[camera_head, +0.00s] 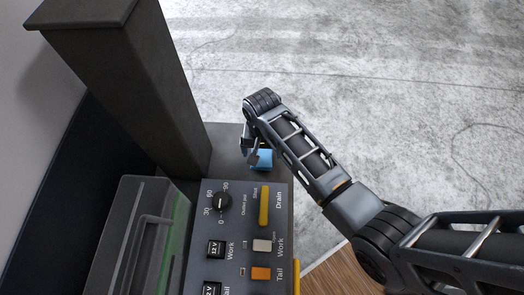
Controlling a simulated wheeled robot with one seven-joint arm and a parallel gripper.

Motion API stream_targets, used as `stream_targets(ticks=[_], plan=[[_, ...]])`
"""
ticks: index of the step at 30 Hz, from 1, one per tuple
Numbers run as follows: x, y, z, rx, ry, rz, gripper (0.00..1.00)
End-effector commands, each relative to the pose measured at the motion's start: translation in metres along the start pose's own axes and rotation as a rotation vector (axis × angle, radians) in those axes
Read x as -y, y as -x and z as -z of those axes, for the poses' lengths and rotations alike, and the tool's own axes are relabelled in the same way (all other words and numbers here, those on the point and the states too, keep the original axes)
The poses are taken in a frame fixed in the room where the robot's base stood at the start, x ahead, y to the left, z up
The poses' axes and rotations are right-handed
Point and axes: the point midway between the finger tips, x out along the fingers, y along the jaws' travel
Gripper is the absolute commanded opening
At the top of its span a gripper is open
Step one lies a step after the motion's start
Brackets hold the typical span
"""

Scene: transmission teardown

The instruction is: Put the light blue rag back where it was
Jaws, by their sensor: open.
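The light blue rag (263,159) is a small blue patch at the far end of a dark surface, just beyond the control panel. My gripper (251,157) is right beside the rag, pointing down, with its jaws open. My wrist and the jaws hide part of the rag. I cannot tell whether the jaws touch it or whether it rests fully on the surface.
A control panel (232,245) with a black dial (221,202), a yellow lever (264,206), an orange switch (261,273) and a white switch (262,245) lies in front. A dark column (140,85) stands left. Grey floor (400,90) lies beyond.

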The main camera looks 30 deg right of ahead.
Motion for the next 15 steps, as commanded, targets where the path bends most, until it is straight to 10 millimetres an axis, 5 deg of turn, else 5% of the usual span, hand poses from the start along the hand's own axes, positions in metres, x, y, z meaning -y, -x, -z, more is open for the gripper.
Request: stream_targets(ticks=[15], plan=[[0.000, 0.093, 0.000, -0.002, 0.001, 0.001, 0.94]])
